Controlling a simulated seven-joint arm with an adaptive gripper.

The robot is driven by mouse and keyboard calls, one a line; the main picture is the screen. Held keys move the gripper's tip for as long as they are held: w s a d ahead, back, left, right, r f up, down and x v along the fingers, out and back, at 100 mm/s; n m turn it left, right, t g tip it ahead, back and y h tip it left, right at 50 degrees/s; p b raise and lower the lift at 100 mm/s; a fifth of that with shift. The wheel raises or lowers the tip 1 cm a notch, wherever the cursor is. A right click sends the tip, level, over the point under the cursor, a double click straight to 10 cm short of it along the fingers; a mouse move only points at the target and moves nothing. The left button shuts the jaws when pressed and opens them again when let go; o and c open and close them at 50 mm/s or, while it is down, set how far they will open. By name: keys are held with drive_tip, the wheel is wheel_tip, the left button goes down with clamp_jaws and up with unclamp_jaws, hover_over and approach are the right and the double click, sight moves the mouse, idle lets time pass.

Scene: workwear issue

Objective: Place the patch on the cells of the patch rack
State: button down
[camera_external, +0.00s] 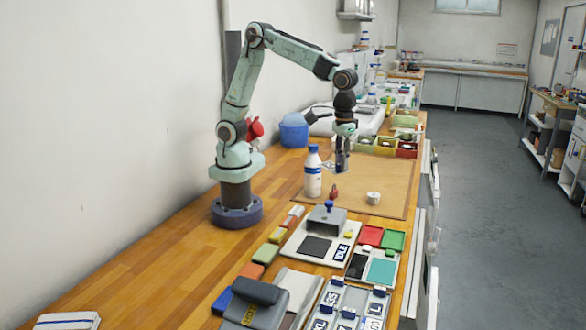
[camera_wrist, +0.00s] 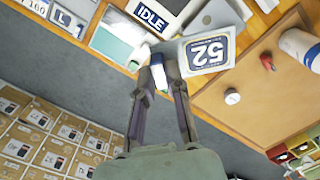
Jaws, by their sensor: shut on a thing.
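My gripper (camera_wrist: 165,52) is shut on the patch (camera_wrist: 207,52), a pale plate with a dark blue panel reading 52. The patch sticks out to the right of the fingertips in the wrist view. In the external view my gripper (camera_external: 342,170) hangs above the brown mat, just right of the white bottle; the patch is hard to make out there. The rack is partly cut off in both views.
The bottle (camera_external: 313,178), a small white round thing (camera_external: 373,198) and a red thing (camera_external: 333,192) stand on the mat (camera_external: 390,180). A grey block (camera_external: 326,218) and an IDLE plate (camera_external: 341,253) lie between mat and rack. Coloured bins (camera_external: 406,150) stand behind.

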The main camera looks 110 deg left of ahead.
drive_tip(key=w+a+r+m, duration=0.2)
drive_tip(key=a+r+m, duration=0.5)
drive_tip(key=a+m, duration=0.1)
drive_tip(key=w+d, duration=0.2)
drive_tip(key=w, duration=0.3)
drive_tip(key=m, duration=0.3)
approach(353, 306)
drive_tip(key=shift+f, duration=2.75)
drive_tip(key=shift+f, duration=0.4)
